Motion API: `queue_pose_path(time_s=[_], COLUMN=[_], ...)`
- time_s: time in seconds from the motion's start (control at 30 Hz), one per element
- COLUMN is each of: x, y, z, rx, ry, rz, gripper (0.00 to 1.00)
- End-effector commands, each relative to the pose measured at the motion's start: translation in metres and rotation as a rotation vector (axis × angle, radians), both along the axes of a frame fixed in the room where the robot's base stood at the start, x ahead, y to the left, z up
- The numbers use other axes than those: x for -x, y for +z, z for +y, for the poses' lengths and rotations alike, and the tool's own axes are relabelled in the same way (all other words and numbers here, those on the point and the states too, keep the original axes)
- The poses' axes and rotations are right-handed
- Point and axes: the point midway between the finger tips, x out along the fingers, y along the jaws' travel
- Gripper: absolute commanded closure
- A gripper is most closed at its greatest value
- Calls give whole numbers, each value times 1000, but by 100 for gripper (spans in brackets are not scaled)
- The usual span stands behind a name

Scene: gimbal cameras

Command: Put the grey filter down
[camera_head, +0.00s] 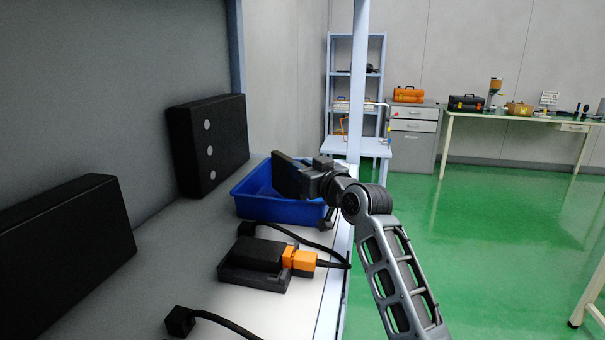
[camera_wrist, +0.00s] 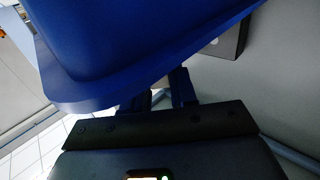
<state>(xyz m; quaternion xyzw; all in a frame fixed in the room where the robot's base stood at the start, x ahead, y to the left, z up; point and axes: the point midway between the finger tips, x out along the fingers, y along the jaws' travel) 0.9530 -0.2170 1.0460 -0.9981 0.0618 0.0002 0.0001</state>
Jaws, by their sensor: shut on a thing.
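My gripper (camera_head: 291,178) is over the blue bin (camera_head: 250,205), near the bin's right side, in the head view. Its dark, flat body is tilted. In the wrist view my gripper's two dark fingers (camera_wrist: 158,94) reach up to the edge of the blue bin (camera_wrist: 130,45), and their tips are hidden there. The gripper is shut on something. I cannot make out the grey filter clearly in either view. I cannot tell whether what is held touches the bin.
A black block with orange connectors (camera_head: 288,256) and a cable sits on the bench (camera_head: 200,255) in front of the bin. A black box with pale dots (camera_head: 212,145) stands behind it, another black box (camera_head: 60,240) at left. A pale post (camera_head: 357,85) rises at the bench's right edge.

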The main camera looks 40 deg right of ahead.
Motion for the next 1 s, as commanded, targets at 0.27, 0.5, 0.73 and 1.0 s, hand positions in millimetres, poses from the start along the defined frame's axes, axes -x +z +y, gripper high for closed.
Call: queue_pose_path(time_s=[0.27,0.5,0.73,1.0], x=[0,0,0,0], y=[-12,-15,-15,-13], z=[0,0,0,0], rx=[0,0,0,0], ry=[1,1,1,1], rz=[-1,-1,-1,-1], gripper=[100,69,48,48])
